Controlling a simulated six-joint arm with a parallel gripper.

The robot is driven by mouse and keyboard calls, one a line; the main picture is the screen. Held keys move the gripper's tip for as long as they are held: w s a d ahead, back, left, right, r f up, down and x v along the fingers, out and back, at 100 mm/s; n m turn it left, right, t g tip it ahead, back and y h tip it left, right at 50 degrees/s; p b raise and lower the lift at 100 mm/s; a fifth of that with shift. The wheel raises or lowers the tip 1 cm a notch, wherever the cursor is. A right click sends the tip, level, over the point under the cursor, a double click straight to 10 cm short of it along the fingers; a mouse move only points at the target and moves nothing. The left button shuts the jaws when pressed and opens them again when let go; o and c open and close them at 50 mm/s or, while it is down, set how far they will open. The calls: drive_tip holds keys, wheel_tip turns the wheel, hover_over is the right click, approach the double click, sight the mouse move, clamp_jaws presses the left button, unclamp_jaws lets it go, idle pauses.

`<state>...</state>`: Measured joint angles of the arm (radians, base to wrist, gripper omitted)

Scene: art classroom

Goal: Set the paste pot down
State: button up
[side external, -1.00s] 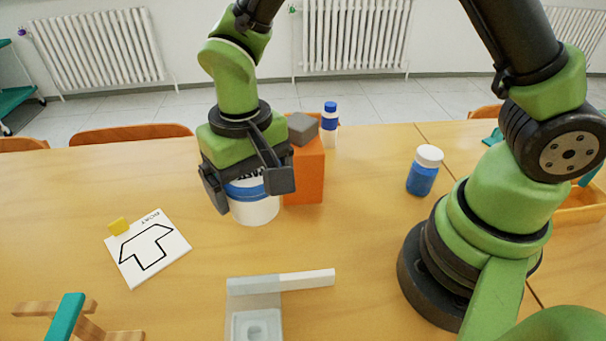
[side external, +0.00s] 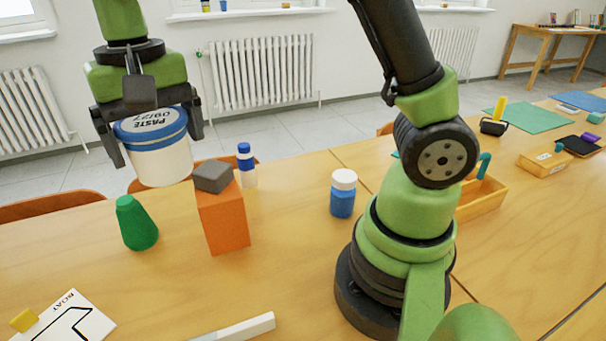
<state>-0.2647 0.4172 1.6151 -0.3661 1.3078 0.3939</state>
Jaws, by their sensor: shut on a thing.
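The paste pot (side external: 165,163) is a white tub with a blue band and a lid marked PASTE. My gripper (side external: 148,140) is shut on it, one finger on each side. The pot hangs above the table (side external: 285,265), clear of its surface, and looks close to upright, slightly tilted in the picture. It is up and left of the orange block.
An orange block (side external: 222,222) with a grey block (side external: 213,177) on top stands near a green cone (side external: 136,223). Behind is a blue-capped white bottle (side external: 246,166); to the right is a blue jar (side external: 343,194). A boat card (side external: 75,322) lies front left.

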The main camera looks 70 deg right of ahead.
drive_tip(key=w+d+m, duration=0.2)
drive_tip(key=d+m, duration=0.3)
drive_tip(key=d, duration=0.6)
drive_tip(key=s+d+m, duration=0.4)
drive_tip(key=d+m, duration=0.2)
drive_tip(key=d, duration=0.6)
drive_tip(key=s+d+m, duration=0.4)
drive_tip(key=d+m, duration=0.2)
drive_tip(key=d, duration=0.5)
drive_tip(key=shift+w+f, duration=0.1)
drive_tip(key=shift+f, duration=10.45)
drive_tip(key=o, duration=0.8)
drive_tip(key=shift+f, duration=0.1)
